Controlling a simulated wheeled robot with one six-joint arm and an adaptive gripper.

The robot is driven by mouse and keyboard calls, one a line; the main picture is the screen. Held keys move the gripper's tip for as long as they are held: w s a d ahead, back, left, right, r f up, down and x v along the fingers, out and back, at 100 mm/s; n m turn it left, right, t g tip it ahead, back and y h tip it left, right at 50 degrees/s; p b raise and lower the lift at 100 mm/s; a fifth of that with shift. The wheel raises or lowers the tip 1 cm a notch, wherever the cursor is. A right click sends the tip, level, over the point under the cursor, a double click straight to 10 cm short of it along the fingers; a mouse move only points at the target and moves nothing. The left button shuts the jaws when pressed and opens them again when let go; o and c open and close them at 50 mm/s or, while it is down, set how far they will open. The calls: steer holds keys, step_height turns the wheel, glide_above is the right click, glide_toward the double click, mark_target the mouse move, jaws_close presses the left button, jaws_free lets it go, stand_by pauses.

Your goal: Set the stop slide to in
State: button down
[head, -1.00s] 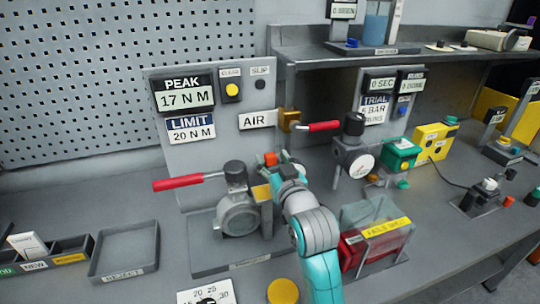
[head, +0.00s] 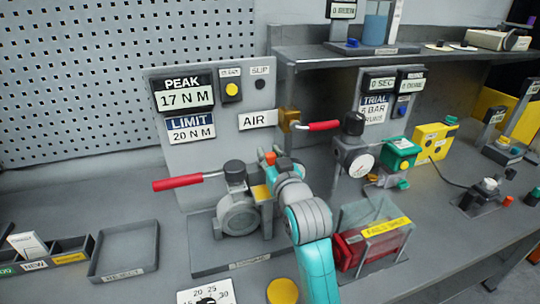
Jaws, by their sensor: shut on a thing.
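The valve assembly (head: 238,214) stands on a grey base plate at the middle of the bench, with a red-handled lever (head: 178,184) pointing left. I cannot tell for sure that the orange block is the stop slide. My gripper (head: 279,167) is at the orange block, largely hidden by my own wrist. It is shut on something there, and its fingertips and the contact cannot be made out.
A red lever (head: 323,126) sticks out beside the AIR label, with a round gauge (head: 361,165) to its right. A clear-covered red box (head: 372,242) stands close to the right of my arm. An empty tray (head: 125,250) lies at left.

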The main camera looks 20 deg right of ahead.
steer(key=shift+a, duration=1.5)
steer(key=c, duration=0.8)
jaws_free()
steer(key=shift+c, duration=0.2)
steer(key=shift+d, duration=0.15)
